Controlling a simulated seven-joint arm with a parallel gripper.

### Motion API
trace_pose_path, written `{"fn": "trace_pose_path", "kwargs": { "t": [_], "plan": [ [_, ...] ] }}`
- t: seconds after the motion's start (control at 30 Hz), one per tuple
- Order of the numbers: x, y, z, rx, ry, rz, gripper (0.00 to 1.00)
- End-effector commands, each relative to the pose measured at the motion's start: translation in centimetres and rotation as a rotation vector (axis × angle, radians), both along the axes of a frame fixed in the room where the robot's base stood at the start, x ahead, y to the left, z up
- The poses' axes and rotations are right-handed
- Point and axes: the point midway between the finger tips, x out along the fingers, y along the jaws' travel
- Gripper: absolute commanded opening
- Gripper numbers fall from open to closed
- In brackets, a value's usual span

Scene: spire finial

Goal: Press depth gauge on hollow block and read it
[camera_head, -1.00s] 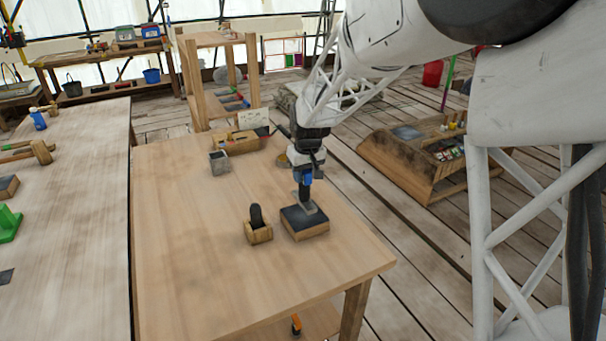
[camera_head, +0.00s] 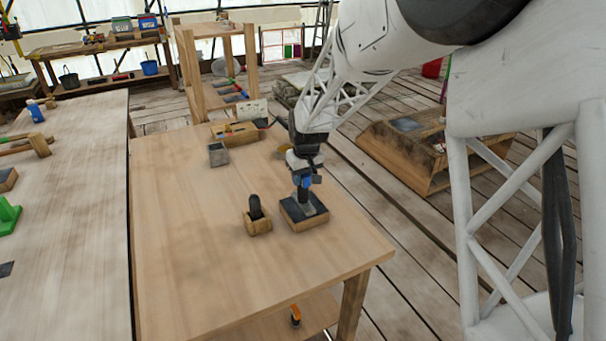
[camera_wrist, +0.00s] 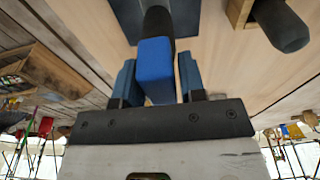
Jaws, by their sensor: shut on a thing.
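My gripper (camera_head: 303,180) is shut on a tool with a blue upper end (camera_wrist: 155,60), a dark stem and a flat grey foot, which looks like the depth gauge (camera_head: 306,208). The gauge stands roughly upright over the hollow block (camera_head: 290,221), a wooden block with a dark top. Its foot appears to rest on that top, but firm contact cannot be told. In the wrist view the dark top (camera_wrist: 192,14) shows behind the stem. No gauge reading is visible, and the inside of the block is hidden.
A small wooden holder (camera_head: 258,227) with a dark rounded upright piece (camera_head: 255,206) stands just left of the block. The table's (camera_head: 200,260) left and front areas are clear.

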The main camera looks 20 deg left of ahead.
Motion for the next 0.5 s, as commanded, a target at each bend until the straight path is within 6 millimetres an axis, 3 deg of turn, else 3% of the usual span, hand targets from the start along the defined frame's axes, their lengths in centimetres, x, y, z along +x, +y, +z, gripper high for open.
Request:
{"fn": "trace_pose_path", "kwargs": {
  "t": [0.37,0.4,0.5],
  "plan": [
    [0.01,0.01,-0.07,0.001,-0.001,0.000,0.09],
    [0.01,0.01,-0.07,0.001,-0.001,0.000,0.43],
    [0.01,0.02,-0.08,0.001,-0.001,0.000,0.59]
  ]
}}
